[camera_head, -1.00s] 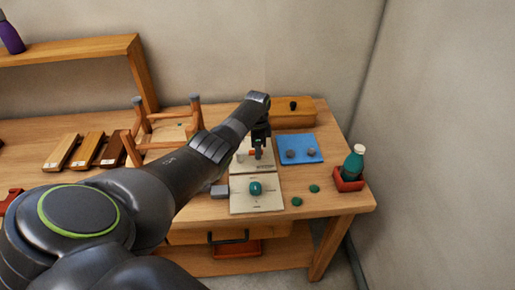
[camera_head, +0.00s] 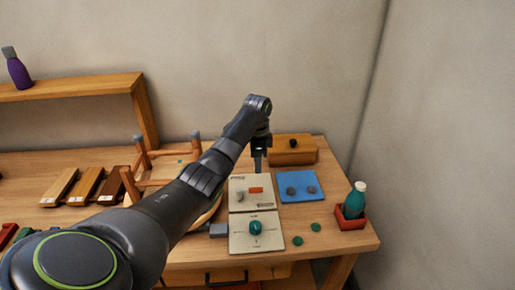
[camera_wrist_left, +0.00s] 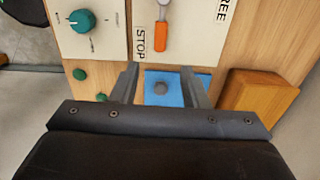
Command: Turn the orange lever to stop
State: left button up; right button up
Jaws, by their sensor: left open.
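The orange lever (camera_head: 256,190) is on a pale plate (camera_head: 240,207) near the right end of the table. It points right in the head view. In the left wrist view the lever (camera_wrist_left: 161,38) lies beside the word STOP; the word FREE is farther off, to the upper right. My left gripper (camera_head: 258,166) hangs just behind the plate, apart from the lever. In the left wrist view its fingers (camera_wrist_left: 160,86) are spread and empty, with a blue board (camera_wrist_left: 183,77) and its grey knob beyond them. My right gripper is in neither view.
A second pale plate with a teal knob (camera_head: 255,228) lies in front. The blue board (camera_head: 313,189) is to the right, a wooden box (camera_head: 292,157) behind. A green bottle (camera_head: 355,200) stands in a red holder. An upturned stool (camera_head: 141,160) is left of the plates.

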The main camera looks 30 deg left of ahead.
pick_arm(q)
notch_tip(320, 180, up, 6)
jog(key=b, duration=0.1)
jog(key=shift+f, duration=0.1)
dwell(0.6)
